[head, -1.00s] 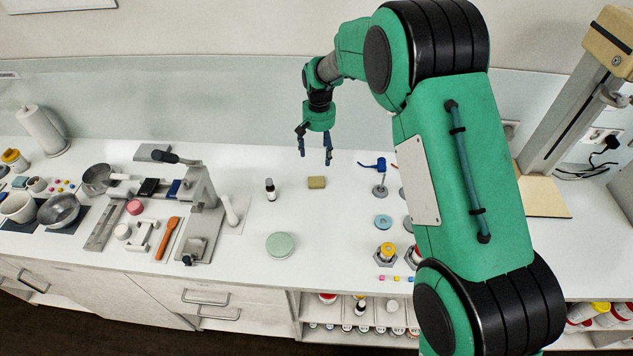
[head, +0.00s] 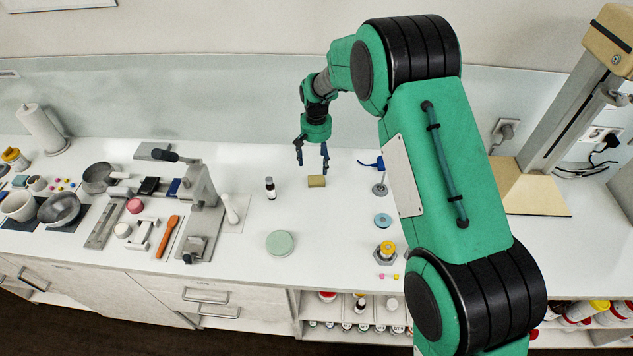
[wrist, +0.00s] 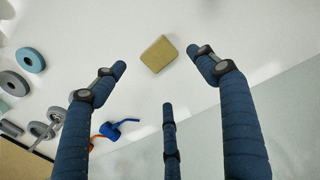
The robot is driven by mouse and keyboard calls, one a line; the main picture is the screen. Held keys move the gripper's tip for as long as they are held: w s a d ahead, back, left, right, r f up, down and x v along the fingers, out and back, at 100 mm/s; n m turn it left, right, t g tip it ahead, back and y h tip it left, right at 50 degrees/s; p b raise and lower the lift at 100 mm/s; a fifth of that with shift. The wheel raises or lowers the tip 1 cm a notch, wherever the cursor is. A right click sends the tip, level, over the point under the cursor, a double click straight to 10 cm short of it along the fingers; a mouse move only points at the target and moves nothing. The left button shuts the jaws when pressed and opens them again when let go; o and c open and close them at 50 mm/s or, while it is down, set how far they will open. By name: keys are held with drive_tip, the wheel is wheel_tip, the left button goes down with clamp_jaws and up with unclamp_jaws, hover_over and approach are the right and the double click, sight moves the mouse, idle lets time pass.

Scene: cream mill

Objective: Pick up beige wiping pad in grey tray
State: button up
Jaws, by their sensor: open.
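A beige-tan block-shaped pad (head: 317,181) lies flat on the white counter, with no grey tray visible under it. In the wrist view the pad (wrist: 159,54) sits ahead of the fingertips, roughly between the two outer fingers. My gripper (head: 312,160) is open and empty, hanging just above and behind the pad in the head view. In the wrist view my gripper (wrist: 157,75) shows its dark blue fingers spread wide, apart from the pad.
A small dark bottle (head: 270,188) stands left of the pad. A blue-handled tool (head: 372,165) lies to its right. A pale green round disc (head: 280,244) is nearer the counter front. A metal apparatus (head: 203,210) stands further left. Counter around the pad is clear.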

hover_over(316, 179)
drive_tip(key=shift+w+f, duration=0.1)
drive_tip(key=shift+f, duration=2.1)
drive_tip(key=shift+d+f, duration=0.1)
drive_tip(key=shift+f, duration=2.5)
drive_tip(key=c, duration=1)
